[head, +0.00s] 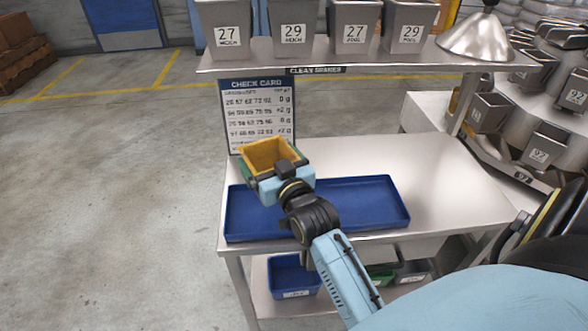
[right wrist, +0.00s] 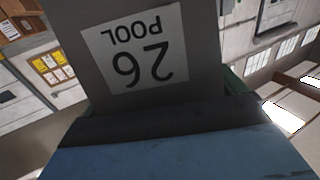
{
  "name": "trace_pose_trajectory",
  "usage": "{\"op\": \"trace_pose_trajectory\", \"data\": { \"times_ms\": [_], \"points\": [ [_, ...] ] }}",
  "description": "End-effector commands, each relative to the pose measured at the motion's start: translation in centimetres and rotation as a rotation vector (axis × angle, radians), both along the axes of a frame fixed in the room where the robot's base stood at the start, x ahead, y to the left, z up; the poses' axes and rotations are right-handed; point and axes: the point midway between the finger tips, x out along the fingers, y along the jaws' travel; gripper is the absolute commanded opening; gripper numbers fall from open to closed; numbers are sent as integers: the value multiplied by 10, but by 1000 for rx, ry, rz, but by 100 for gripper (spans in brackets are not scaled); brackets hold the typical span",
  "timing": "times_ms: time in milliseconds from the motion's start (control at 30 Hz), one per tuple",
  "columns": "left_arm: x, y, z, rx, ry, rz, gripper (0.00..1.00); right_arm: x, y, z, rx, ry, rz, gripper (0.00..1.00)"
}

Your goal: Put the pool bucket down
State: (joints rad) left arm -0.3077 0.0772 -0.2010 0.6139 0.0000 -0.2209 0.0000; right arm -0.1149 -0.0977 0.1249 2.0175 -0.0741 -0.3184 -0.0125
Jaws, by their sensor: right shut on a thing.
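The pool bucket (head: 268,152) is an open-topped bucket with a yellowish inside and a green edge in the head view. Its grey face with a white label reading "26 POOL" (right wrist: 138,48) fills the top of the right wrist view, upside down there. My right gripper (head: 284,176) is shut on the bucket and holds it over the left part of a blue tray (head: 360,204) on the steel table. I cannot tell whether the bucket touches the tray. My left gripper does not show.
A check card (head: 257,112) stands behind the bucket. A shelf marked "CLEAN SPARES" (head: 316,70) holds several grey buckets above the table. Bare tabletop (head: 440,180) lies right of the tray. A blue bin (head: 292,275) sits on the lower shelf. A weigher (head: 545,110) stands at the right.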

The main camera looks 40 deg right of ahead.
Motion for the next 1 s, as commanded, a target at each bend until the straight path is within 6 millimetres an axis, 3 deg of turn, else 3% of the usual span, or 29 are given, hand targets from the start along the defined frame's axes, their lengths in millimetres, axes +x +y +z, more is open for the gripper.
{"op": "trace_pose_trajectory", "data": {
  "times_ms": [100, 367, 567, 967, 1000],
  "points": [
    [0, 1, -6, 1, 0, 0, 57, 0, 0, -24, 0, -1, 1, 58],
    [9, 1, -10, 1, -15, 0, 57, 0, 1, -46, 0, -2, 1, 58],
    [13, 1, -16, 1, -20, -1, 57, 0, 1, -73, 1, -1, 2, 58],
    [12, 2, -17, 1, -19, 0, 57, 0, 1, -78, 0, -4, 2, 58],
    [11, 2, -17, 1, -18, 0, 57, -1, 1, -80, 0, 1, 2, 98]
  ]
}}
